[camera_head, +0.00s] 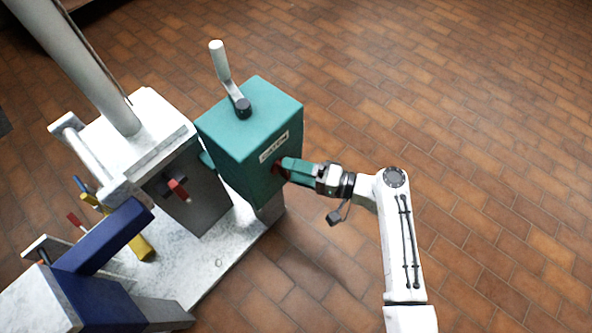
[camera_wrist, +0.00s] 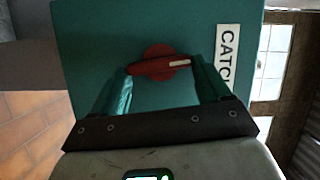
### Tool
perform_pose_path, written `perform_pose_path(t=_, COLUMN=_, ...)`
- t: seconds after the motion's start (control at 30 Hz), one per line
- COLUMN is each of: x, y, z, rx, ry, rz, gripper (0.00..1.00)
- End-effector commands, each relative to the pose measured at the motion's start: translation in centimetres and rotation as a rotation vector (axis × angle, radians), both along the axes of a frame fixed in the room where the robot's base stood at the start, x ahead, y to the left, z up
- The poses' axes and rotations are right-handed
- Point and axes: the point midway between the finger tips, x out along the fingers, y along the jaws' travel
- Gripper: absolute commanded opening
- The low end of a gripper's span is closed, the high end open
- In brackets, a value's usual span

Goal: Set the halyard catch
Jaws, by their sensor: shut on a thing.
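The halyard catch is a red knob (camera_wrist: 160,66) on the face of a teal box, with a round red base behind its bar and a pale mark near the bar's right end. The teal box (camera_head: 240,140) carries a white label (camera_wrist: 228,70) whose visible letters read "CATC". My gripper (camera_head: 281,166) reaches the box face from the right in the head view. In the wrist view its two teal fingers (camera_wrist: 163,72) are shut on the ends of the red bar. In the head view the fingers hide most of the knob.
A crank handle (camera_head: 225,75) stands on top of the teal box. Left of it are a grey box (camera_head: 205,195) with another red lever (camera_head: 178,188), a white mast (camera_head: 85,65) and a blue beam (camera_head: 105,238). Tiled floor (camera_head: 460,120) at the right is clear.

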Motion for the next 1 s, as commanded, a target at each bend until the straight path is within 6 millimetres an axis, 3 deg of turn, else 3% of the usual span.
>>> perform_pose_path(t=0.3, x=0.07, y=-0.09, z=-0.33, rx=0.076, ry=0.101, rz=-0.003, gripper=0.46)
perform_pose_path(t=0.87, x=0.06, y=-0.09, z=-0.34, rx=0.093, ry=0.124, rz=-0.004, gripper=0.46)
perform_pose_path(t=0.9, x=0.06, y=-0.09, z=-0.34, rx=0.093, ry=0.124, rz=-0.004, gripper=0.79)
perform_pose_path(t=1.0, x=0.05, y=-0.07, z=-0.33, rx=0.093, ry=0.122, rz=-0.003, gripper=0.89)
